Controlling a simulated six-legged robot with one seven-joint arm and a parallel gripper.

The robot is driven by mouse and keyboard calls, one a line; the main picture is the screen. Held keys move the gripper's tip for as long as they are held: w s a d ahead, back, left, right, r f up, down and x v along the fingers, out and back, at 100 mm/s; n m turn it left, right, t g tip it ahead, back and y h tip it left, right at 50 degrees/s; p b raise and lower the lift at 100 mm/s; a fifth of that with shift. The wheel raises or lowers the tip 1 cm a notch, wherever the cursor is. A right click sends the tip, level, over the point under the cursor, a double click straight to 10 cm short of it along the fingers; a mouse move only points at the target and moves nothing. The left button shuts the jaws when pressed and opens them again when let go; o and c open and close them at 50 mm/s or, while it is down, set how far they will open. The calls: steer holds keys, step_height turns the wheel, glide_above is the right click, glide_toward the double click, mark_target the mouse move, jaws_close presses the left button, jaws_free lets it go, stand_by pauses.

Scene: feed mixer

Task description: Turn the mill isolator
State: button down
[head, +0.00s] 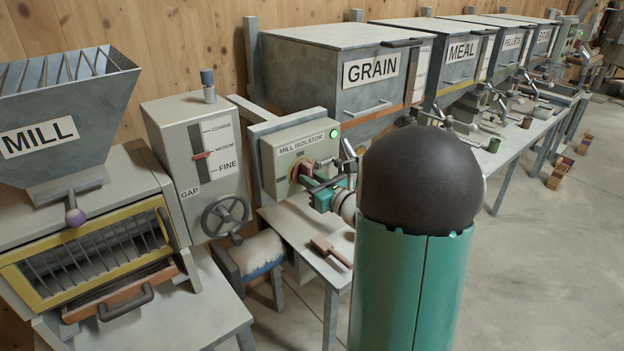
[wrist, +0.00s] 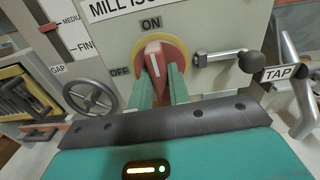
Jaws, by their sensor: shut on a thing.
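The mill isolator is a pale grey-green box (head: 283,143) on the wall, with a lit green lamp at its top right. In the wrist view its red knob (wrist: 155,57) sits on a yellow disc (wrist: 186,52), with ON above and OFF to the left. The white line on the knob points up, close to ON. My gripper (wrist: 161,88) is shut on the red knob, one green finger on each side. In the head view my gripper (head: 318,188) is at the box's front, partly hiding the knob.
A lever with a dark ball (wrist: 250,62) sticks out right of the knob, near my fingers. A TAP label (wrist: 279,73) and pipe stand further right. The gap handwheel (head: 226,215) is to the left. A brown scoop-like piece (head: 330,250) lies on the table below.

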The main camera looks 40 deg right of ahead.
steer(key=shift+s+m, duration=0.1)
steer(key=shift+m, duration=0.2)
steer(key=c, duration=1.3)
jaws_free()
steer(key=s, duration=1.3)
steer(key=shift+s+d, duration=0.2)
steer(key=shift+s, duration=0.15)
steer(key=shift+a, duration=0.1)
